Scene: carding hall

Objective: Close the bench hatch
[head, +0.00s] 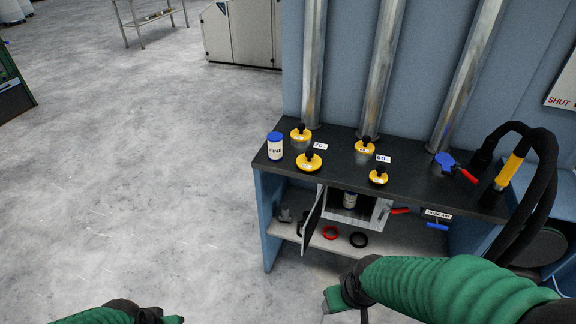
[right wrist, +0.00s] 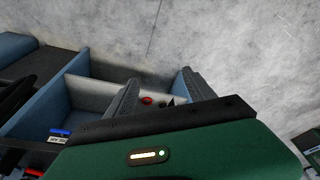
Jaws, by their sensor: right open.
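The bench hatch (head: 313,218) is a dark door panel under the bench top. It stands swung open at the left side of a pale box-like compartment (head: 374,210), which holds a small jar (head: 350,200). My right gripper (head: 338,299) is open and empty, in front of and below the bench, apart from the hatch. Its two spread fingers (right wrist: 158,95) show in the right wrist view, where I cannot make out the hatch clearly. My left gripper (head: 172,319) is only partly visible at the bottom edge, far from the bench; its jaws are cut off.
The dark bench top (head: 410,180) carries several yellow weights and a blue-lidded tin (head: 275,146). A red ring (head: 330,232) and a black ring (head: 358,239) lie on the lower shelf. A thick black hose (head: 545,190) loops at the right.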

